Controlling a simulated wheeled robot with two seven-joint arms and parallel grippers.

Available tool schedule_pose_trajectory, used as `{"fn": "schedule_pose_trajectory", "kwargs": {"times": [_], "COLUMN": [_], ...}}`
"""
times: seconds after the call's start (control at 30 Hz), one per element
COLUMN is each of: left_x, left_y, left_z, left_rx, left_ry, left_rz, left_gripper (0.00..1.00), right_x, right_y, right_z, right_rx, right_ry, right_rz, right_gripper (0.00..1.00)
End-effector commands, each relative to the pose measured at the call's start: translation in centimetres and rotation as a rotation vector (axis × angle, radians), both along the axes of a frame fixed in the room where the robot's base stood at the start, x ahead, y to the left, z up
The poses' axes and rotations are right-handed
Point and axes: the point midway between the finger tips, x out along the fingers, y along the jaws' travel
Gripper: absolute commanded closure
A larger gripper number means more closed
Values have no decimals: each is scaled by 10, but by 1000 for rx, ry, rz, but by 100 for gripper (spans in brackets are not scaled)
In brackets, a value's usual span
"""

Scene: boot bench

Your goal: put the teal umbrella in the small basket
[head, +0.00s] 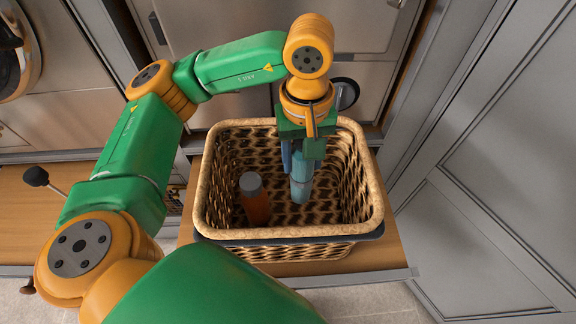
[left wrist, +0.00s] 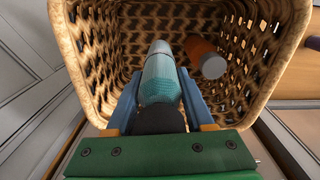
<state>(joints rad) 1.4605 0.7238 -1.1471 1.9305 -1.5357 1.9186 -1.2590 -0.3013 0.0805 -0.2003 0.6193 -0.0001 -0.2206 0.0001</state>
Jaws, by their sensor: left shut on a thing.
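The teal umbrella (head: 301,180) is folded and hangs nearly upright inside the wicker basket (head: 221,233). My left gripper (head: 297,158) is shut on the umbrella near its upper end, just inside the basket's opening. In the left wrist view the umbrella (left wrist: 160,76) lies between the two blue fingers, with its dark end (left wrist: 158,121) near the palm. It points down into the basket (left wrist: 75,60). I cannot tell whether its lower end touches the basket floor. My right gripper is not in view.
An orange bottle-like thing with a grey top (head: 254,199) stands in the basket, left of the umbrella; it also shows in the left wrist view (left wrist: 205,58). The basket stands on a wooden bench (head: 320,266). Grey cabinet panels (head: 490,180) are close on the right.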

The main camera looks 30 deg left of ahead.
Motion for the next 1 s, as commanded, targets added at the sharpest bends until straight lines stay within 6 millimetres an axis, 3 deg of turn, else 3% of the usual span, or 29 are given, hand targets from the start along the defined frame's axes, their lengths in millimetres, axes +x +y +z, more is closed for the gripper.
{"fn": "schedule_pose_trajectory", "kwargs": {"times": [0.03,0.3,0.57,0.63,0.7,1.0], "left_x": [5,30,45,48,50,50], "left_y": [-3,-16,-27,-29,-30,-31], "left_z": [13,54,77,66,39,-34], "left_rx": [-3,-11,-9,-6,-4,-3], "left_ry": [-1,2,10,12,13,13], "left_rz": [107,854,1449,1585,1670,1722], "left_gripper": [100,100,100,100,100,100], "right_x": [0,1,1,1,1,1], "right_y": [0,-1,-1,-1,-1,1], "right_z": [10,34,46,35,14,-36], "right_rx": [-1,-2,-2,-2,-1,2], "right_ry": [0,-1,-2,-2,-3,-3], "right_rz": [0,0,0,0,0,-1], "right_gripper": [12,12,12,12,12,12]}}
